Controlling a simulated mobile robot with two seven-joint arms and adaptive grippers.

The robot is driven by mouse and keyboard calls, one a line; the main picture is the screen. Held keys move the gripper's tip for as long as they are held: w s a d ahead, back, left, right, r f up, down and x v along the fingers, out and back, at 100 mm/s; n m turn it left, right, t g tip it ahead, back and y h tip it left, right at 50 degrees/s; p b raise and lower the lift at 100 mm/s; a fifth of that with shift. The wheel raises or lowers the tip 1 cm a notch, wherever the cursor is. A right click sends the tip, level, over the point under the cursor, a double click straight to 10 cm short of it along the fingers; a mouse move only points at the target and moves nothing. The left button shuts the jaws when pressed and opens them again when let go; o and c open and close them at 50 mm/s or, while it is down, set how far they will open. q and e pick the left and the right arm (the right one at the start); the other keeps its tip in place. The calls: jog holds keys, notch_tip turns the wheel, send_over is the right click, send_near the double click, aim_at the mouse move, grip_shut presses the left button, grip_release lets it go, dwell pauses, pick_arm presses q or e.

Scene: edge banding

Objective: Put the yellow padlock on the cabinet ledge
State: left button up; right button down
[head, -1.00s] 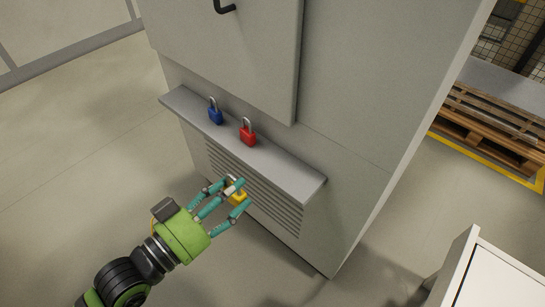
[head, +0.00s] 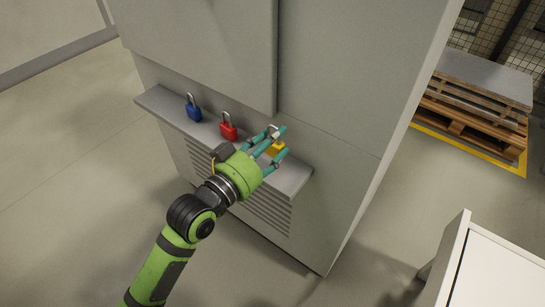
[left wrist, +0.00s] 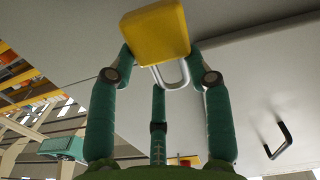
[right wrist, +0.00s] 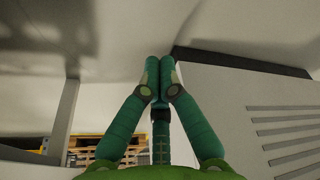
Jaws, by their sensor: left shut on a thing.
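The cabinet ledge (head: 292,179) is a narrow grey shelf along the cabinet's front. My left gripper (head: 280,143) is shut on the yellow padlock (head: 277,148), over or beside the ledge's right part; whether the padlock touches the ledge cannot be told. In the left wrist view the yellow body (left wrist: 157,34) and its metal shackle (left wrist: 173,78) show between the fingers. My right gripper (right wrist: 158,72) has its fingers together, with nothing visible in them.
A blue padlock (head: 194,111) and a red padlock (head: 229,129) stand on the ledge, left of my left gripper. A white cabinet (head: 492,272) is at lower right. Pallets (head: 475,100) stand at the back right. The ledge's right end looks clear.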

aim_at(273, 156)
pick_arm(q)
notch_tip(273, 156, down, 4)
jog(key=shift+r+b, duration=0.15)
jog(key=shift+b, duration=0.5)
jog(key=shift+w+d+f, duration=0.1)
jog(key=shift+w+f, duration=0.05)
jog(key=shift+f, duration=0.1)
pick_arm(e)
jog(key=shift+a+r, duration=0.15)
jog(key=shift+r, duration=0.65)
pick_arm(q)
jog(key=shift+f, duration=0.1)
jog(key=o, duration=1.2)
pick_arm(e)
jog(key=shift+r, duration=0.1)
